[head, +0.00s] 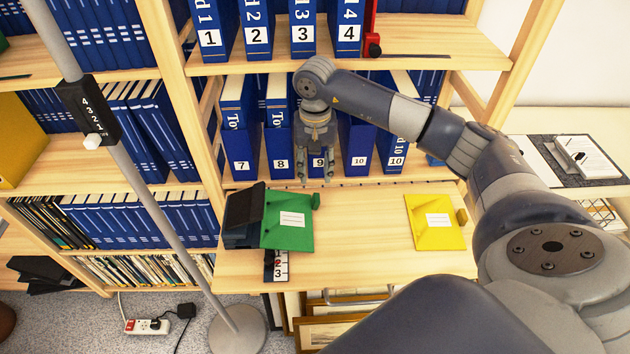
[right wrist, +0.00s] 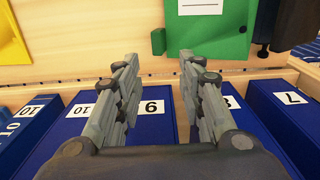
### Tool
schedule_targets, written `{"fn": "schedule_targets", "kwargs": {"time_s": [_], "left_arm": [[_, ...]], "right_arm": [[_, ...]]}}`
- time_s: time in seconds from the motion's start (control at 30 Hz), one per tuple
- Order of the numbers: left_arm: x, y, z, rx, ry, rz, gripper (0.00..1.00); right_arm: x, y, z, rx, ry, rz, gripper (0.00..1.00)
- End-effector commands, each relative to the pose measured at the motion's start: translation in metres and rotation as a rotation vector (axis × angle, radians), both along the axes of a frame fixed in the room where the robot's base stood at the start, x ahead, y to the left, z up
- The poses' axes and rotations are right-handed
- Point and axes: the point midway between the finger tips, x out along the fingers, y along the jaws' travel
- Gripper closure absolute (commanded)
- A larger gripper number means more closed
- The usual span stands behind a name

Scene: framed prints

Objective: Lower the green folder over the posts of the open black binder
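The green folder (head: 289,222), with a white label, lies on the pull-out wooden board. The black binder (head: 243,208) is at its left, and their edges meet or overlap. I cannot make out the binder's posts. My right gripper (head: 316,179) is open and empty, pointing down above the board's back edge, behind and right of the green folder. In the right wrist view the fingers (right wrist: 158,62) are apart with nothing between them. The green folder (right wrist: 209,32) shows ahead of them, its dark green tab facing the gripper. The black binder (right wrist: 297,24) is partly cut off. My left gripper is not in view.
A yellow folder (head: 434,221) lies at the board's right; the board's middle is clear. Numbered blue binders (head: 239,130) stand close behind my right gripper. An upper shelf (head: 420,55) is above. A grey pole (head: 150,185) rises in front at left.

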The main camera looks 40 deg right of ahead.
Motion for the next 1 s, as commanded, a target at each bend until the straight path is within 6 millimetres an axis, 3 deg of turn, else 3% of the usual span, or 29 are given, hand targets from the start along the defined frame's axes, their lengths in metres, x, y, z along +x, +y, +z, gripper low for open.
{"fn": "schedule_targets", "kwargs": {"time_s": [0.1, 0.33, 1.0], "left_arm": [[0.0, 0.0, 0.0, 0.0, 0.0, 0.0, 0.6], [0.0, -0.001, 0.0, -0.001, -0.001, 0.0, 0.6], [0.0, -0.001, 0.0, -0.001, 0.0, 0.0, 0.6]], "right_arm": [[0.001, 0.0, 0.026, 0.0, -0.004, 0.001, 0.64], [0.001, 0.0, 0.052, 0.001, 0.001, 0.001, 0.64], [0.0, 0.0, 0.055, 0.001, 0.002, 0.0, 0.64]]}}
